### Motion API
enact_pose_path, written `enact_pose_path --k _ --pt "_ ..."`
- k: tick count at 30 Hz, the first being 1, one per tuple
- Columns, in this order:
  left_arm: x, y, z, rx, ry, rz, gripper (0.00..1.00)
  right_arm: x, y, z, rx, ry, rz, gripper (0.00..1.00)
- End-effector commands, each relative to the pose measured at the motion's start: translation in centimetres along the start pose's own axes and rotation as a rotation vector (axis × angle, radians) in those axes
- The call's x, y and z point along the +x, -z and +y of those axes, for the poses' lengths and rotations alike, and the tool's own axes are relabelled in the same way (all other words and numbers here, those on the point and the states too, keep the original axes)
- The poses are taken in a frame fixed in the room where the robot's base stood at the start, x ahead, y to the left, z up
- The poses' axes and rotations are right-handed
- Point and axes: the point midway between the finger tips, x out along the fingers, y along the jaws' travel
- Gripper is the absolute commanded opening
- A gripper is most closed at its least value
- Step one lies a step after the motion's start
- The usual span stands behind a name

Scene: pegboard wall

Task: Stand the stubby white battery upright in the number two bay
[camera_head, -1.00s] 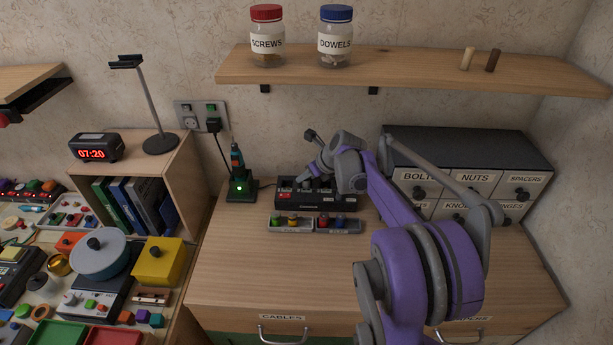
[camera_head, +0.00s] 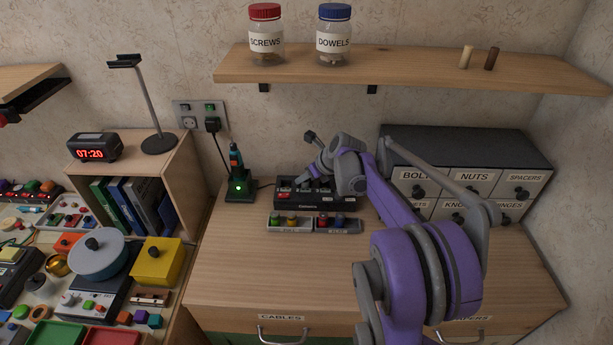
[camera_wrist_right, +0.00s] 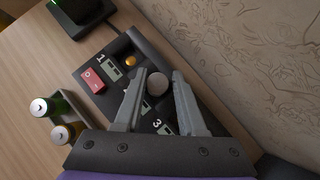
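The black charger (camera_head: 284,206) with numbered bays stands at the back of the desk. It also shows in the right wrist view (camera_wrist_right: 113,52), with labels 1 and 3 readable. The stubby white battery (camera_wrist_right: 157,84) shows as a pale round end between my right fingers, in line between labels 1 and 3. It looks upright at the middle bay; its lower part is hidden, so I cannot tell how deep it sits. My right gripper (camera_wrist_right: 161,76) is open around it, with a gap on the right finger's side. My left gripper is not in view.
Two small trays (camera_head: 290,230) with coloured batteries stand in front of the charger. A green-lit charging dock (camera_head: 240,190) is to its left, the drawer cabinet (camera_head: 465,160) to its right. The shelf (camera_head: 400,68) overhangs behind. The desk front is clear.

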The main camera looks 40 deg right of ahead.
Motion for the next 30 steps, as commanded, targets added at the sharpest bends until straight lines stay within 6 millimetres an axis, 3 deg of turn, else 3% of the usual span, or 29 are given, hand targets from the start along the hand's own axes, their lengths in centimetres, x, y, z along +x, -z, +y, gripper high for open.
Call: enact_pose_path --k 5,19,24,30 --pt "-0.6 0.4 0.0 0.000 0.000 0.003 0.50 -1.3 -0.2 0.5 -0.008 -0.011 0.012 0.61" --pt "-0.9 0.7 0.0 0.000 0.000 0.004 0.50 -10.9 -0.3 0.2 -0.003 -0.008 0.008 0.61" --pt "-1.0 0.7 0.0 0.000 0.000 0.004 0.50 -12.3 -0.4 0.2 -0.003 -0.008 0.008 0.61" --pt "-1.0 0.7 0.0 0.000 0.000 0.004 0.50 -12.6 -0.4 0.2 -0.004 -0.009 0.007 0.61"
